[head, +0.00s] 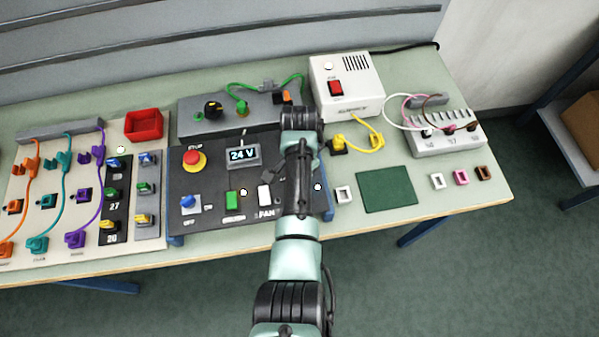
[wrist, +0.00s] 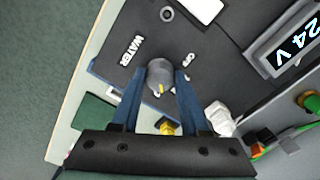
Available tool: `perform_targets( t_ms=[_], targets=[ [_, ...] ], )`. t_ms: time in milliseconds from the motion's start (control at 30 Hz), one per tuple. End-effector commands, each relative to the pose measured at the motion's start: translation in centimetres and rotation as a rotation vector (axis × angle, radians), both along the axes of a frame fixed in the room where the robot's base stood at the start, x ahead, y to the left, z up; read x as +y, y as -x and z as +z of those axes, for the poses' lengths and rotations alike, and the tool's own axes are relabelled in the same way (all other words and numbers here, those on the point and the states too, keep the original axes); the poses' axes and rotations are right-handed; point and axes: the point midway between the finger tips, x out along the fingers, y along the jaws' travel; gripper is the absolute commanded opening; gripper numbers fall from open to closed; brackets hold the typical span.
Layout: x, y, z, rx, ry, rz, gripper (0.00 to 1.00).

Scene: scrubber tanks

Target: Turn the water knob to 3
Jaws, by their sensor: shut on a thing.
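The water knob (wrist: 158,72) is a round dark grey knob with a yellow pointer mark. In the wrist view it stands on the dark panel (wrist: 165,45) by the white WATER lettering (wrist: 132,50). A small OFF mark (wrist: 189,60) is beside it. My gripper (wrist: 160,77) has its two blue fingers on either side of the knob, shut on it. The pointer mark faces the gripper's palm. The number marks around the knob cannot be read. In the head view my arm hides the knob.
A grey control box (head: 190,122) stands behind. A green mat (head: 386,190) lies to the right.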

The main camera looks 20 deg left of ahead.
Motion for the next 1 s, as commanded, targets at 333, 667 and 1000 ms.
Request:
perform_targets(
  t_ms=[333, 667, 1000],
  targets=[
    [-0.02, -0.18, 0.18, -0.005, 0.001, -0.220, 0.00],
    [-0.01, -0.23, 0.18, -0.007, -0.001, -0.298, 0.00],
    [-0.03, -0.25, 0.20, -0.007, -0.001, -0.305, 0.00]
  ],
)
